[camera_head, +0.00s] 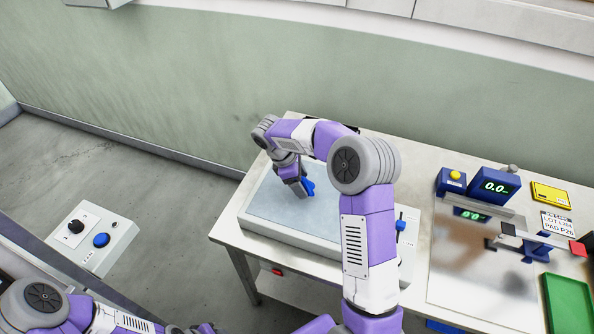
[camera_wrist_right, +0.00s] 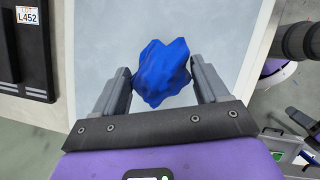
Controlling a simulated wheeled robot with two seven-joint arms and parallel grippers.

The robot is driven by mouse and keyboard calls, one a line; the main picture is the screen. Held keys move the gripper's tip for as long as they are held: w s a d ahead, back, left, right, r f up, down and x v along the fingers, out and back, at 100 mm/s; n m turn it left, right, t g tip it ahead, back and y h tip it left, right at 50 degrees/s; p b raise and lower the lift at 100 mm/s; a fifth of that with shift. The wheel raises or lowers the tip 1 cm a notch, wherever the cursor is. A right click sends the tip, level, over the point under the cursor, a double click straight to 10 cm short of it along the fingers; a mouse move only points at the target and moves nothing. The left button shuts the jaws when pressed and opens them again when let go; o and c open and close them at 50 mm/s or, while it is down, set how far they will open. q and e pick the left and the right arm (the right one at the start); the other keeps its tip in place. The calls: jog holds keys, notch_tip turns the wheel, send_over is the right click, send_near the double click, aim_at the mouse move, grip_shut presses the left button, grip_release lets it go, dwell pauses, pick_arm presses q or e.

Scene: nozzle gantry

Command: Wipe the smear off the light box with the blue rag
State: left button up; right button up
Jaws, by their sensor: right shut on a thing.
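The light box (camera_head: 268,213) is a pale grey-blue panel with a white frame on the left part of the table. My right gripper (camera_head: 305,190) is over its surface and shut on the crumpled blue rag (camera_head: 308,185). In the right wrist view the rag (camera_wrist_right: 162,73) sits between the two fingers (camera_wrist_right: 160,85), with the light box (camera_wrist_right: 215,30) behind it. I cannot tell whether the rag touches the panel. No smear is clear on the visible part; the arm and rag hide some of it. My left gripper cannot be made out; part of my left arm shows at the bottom left.
To the right on the table stand a blue device with a green display (camera_head: 494,187), a yellow case (camera_head: 550,194), a label card (camera_head: 556,224) and a green tray (camera_head: 567,302). A control box (camera_head: 100,238) stands at the left. The wall is close behind the table.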

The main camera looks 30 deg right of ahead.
jog(key=shift+w+r+p, duration=0.15)
jog(key=shift+r+p, duration=0.5)
jog(key=shift+r, duration=0.3)
jog(key=shift+r+p, duration=0.95)
jog(key=shift+r, duration=0.2)
jog(key=shift+f, duration=0.1)
